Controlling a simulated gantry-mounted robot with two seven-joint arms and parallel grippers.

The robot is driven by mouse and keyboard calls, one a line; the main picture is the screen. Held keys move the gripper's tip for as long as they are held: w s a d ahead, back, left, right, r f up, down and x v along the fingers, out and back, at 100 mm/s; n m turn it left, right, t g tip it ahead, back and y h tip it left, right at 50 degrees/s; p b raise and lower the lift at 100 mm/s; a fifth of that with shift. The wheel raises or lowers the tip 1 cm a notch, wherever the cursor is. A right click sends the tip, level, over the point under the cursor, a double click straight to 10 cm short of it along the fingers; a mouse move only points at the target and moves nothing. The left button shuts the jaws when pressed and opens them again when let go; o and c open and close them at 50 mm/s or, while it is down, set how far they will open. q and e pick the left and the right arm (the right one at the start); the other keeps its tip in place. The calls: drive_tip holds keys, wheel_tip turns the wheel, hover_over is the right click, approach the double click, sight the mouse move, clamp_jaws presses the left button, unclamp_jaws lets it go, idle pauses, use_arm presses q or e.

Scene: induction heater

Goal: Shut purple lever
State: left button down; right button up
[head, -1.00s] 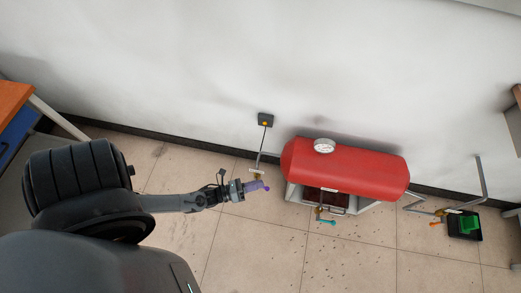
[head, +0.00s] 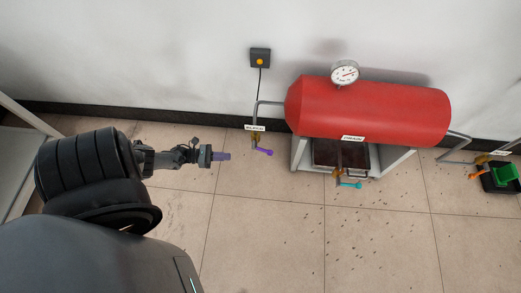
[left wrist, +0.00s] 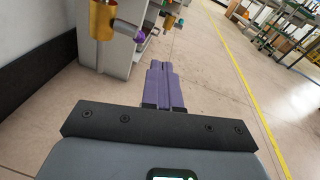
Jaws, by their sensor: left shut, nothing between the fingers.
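The purple lever (head: 263,151) sits on a brass valve under the "BLEED" label, on a pipe at the left end of the red tank (head: 370,110). It points right and slightly down in the head view. In the left wrist view the lever's purple knob (left wrist: 139,37) shows beside the brass valve body (left wrist: 103,20). My left gripper (head: 226,156) is shut and empty, to the left of the lever with a gap between them. Its purple fingers (left wrist: 164,85) lie together in the left wrist view. My right gripper is not in view.
A cyan lever (head: 352,185) on the "DRAIN" valve hangs below the tank. An orange lever (head: 477,175) and a green block (head: 503,175) in a black tray are at the right. A black wall box (head: 260,58) is above.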

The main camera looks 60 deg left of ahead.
use_arm(q)
drive_tip(key=w+a+f+b, duration=0.2)
drive_tip(key=w+f+b, duration=0.1)
drive_tip(key=f+b, duration=0.45)
drive_tip(key=r+b+x, duration=0.1)
drive_tip(key=x, duration=1.2)
drive_tip(key=shift+w+a+r+m, duration=0.2)
drive_tip(key=shift+w+r+m, duration=0.2)
drive_tip(key=shift+r, duration=0.1)
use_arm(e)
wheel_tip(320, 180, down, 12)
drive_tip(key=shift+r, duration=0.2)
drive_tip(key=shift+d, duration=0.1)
